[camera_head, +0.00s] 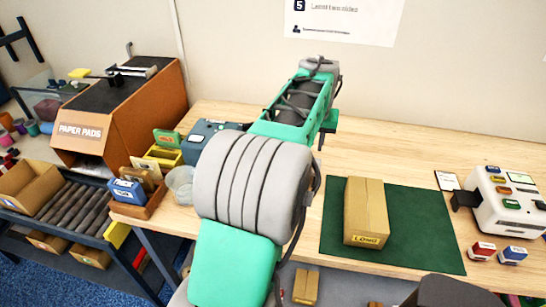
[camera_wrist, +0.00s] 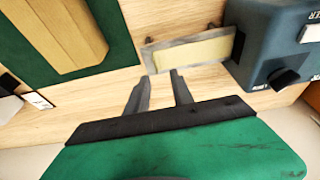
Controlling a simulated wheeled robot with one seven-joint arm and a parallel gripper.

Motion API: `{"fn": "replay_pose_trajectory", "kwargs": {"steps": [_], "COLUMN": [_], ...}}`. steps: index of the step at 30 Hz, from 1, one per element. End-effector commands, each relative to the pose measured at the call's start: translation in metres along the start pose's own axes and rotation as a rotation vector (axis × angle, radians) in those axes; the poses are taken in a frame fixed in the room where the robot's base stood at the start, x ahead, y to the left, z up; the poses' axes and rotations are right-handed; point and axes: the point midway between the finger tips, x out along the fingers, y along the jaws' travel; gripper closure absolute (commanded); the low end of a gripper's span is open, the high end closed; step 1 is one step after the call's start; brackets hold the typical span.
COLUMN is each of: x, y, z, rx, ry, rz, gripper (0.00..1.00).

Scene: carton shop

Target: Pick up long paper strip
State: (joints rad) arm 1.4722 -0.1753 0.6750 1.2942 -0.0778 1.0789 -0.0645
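A pale yellow paper strip (camera_wrist: 192,53) lies in a light grey holder (camera_wrist: 150,62) on the wooden table, beside the blue-grey machine (camera_wrist: 275,45), in the wrist view. I take it to be the long paper strip. In the head view my arm hides it. My gripper (camera_wrist: 161,78) is open, with its two dark fingers apart and nothing seen between them. Its fingertips appear just short of the strip's near edge in the wrist view; whether they touch the holder I cannot tell. In the head view the fingers are hidden.
A carton marked LONG (camera_head: 366,205) stands on a green mat (camera_head: 420,250) to the right. A white machine (camera_head: 505,205) and small stamps (camera_head: 482,250) are further right. The blue-grey machine (camera_head: 207,138), a clear cup (camera_head: 181,184) and the paper pads rack (camera_head: 130,110) are at left.

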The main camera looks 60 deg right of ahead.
Motion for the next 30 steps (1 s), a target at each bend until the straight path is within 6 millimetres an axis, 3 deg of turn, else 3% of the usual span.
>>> {"fn": "replay_pose_trajectory", "kwargs": {"steps": [2, 16, 23, 30], "x": [0.006, 0.075, 0.078, 0.078], "y": [0.008, 0.013, 0.012, 0.012], "z": [0.000, 0.000, 0.000, 0.000], "rx": [0.013, 0.019, 0.017, 0.016], "ry": [-0.003, -0.001, 0.001, 0.001], "rz": [0.003, 0.005, 0.005, 0.004], "gripper": [0.72, 0.72, 0.73, 0.92]}}
